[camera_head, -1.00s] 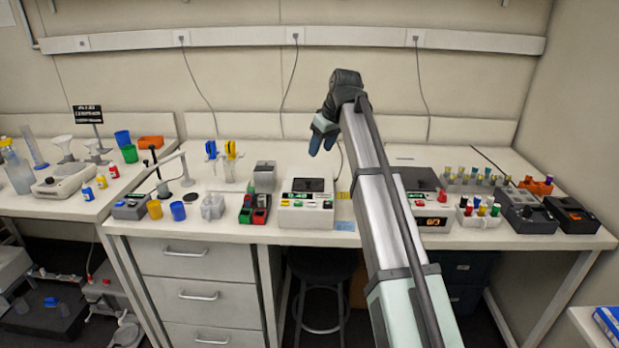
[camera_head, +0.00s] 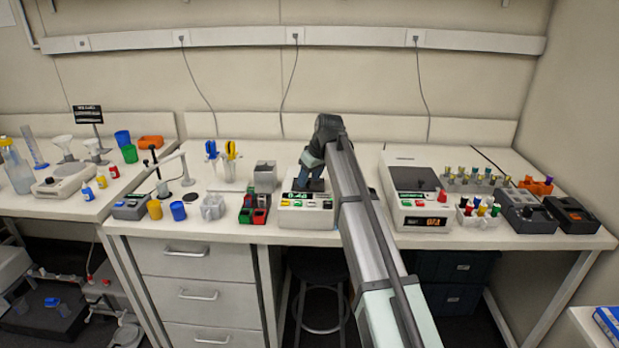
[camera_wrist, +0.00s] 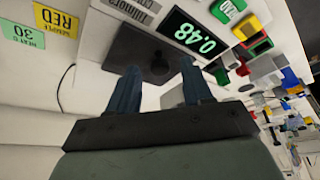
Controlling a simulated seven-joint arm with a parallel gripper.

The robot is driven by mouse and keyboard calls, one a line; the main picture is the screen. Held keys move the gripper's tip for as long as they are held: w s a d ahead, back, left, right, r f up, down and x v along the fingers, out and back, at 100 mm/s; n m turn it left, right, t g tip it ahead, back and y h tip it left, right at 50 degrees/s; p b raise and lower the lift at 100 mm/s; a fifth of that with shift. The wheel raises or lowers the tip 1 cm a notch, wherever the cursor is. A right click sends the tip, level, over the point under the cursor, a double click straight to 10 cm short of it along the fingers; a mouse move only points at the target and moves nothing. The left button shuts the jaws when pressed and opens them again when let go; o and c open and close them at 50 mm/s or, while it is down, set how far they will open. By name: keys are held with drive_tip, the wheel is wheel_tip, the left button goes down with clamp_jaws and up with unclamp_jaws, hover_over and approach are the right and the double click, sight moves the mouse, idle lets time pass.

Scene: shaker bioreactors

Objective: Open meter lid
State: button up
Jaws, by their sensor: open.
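The meter (camera_head: 291,218) is a white benchtop box with a green 0.48 display and coloured buttons, near the middle of the bench. The display is also plain in the wrist view (camera_wrist: 193,37). Its dark grey lid (camera_wrist: 127,48) lies flat on top, with a small dark round knob (camera_wrist: 160,67). In the head view my gripper largely hides the lid. My gripper (camera_head: 306,184) is over the meter, pointing down, open and empty. In the wrist view its blue fingertips (camera_wrist: 160,69) appear on either side of the knob; whether they touch it I cannot tell.
A larger white device (camera_head: 401,180) with a red display stands to the right. Red and green holders (camera_head: 253,212) and a grey block (camera_head: 265,176) stand close on the left. Yellow and green labels (camera_wrist: 55,22) lie beside the meter.

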drive_tip(key=shift+f, duration=0.15)
clamp_jaws()
idle(0.4)
drive_tip(key=shift+w, duration=0.1)
